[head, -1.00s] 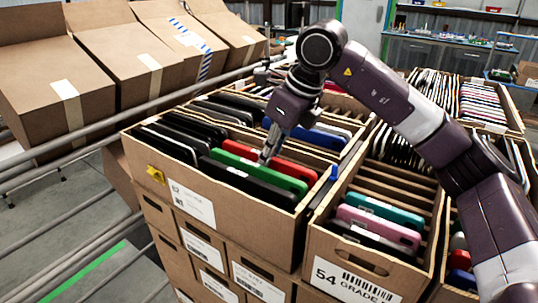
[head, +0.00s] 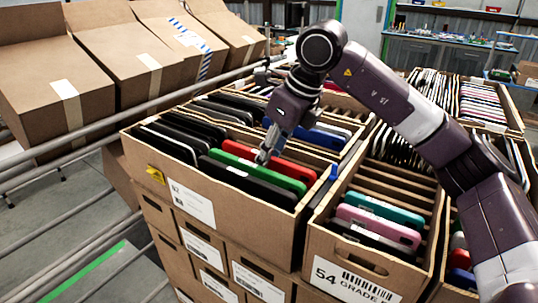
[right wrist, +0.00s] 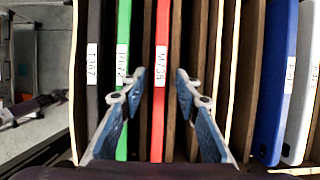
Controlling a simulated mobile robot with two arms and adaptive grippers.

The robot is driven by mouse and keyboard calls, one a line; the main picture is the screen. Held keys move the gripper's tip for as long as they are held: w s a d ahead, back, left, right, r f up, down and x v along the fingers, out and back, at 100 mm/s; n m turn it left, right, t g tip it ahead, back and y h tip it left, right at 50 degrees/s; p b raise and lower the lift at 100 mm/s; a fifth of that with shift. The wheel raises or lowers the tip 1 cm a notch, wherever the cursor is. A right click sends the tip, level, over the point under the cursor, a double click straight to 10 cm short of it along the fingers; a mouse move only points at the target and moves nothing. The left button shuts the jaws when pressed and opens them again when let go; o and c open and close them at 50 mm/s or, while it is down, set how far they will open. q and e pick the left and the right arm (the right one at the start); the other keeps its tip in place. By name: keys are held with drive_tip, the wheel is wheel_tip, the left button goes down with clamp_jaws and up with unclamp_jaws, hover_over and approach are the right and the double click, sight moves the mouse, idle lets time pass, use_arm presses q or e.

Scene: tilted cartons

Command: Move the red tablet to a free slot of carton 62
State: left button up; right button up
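The red tablet (head: 294,169) stands on edge in a slot of the front left carton (head: 240,214), just behind a green tablet (head: 285,181). The carton's label is small and hard to read; it may say 62. My right gripper (head: 264,157) is above the red tablet, pointing down. In the right wrist view, the red tablet (right wrist: 160,75) with a white label lies between my two spread fingers, with a gap on both sides. The green tablet (right wrist: 123,60) is left of it. My left gripper does not show.
Black tablets (head: 165,143) fill the near left part of the same carton. Carton 54 (head: 318,245) stands to the right, holding a teal (head: 385,207) and a pink tablet (head: 378,228), with empty slots behind. A blue tablet (right wrist: 275,85) lies beyond the divider walls. Metal rails run along the left.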

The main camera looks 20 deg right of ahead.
drive_tip(key=v, duration=1.2)
drive_tip(key=shift+r, duration=0.1)
wheel_tip(320, 180, up, 7)
drive_tip(key=p, duration=0.6)
drive_tip(key=shift+p, duration=0.4)
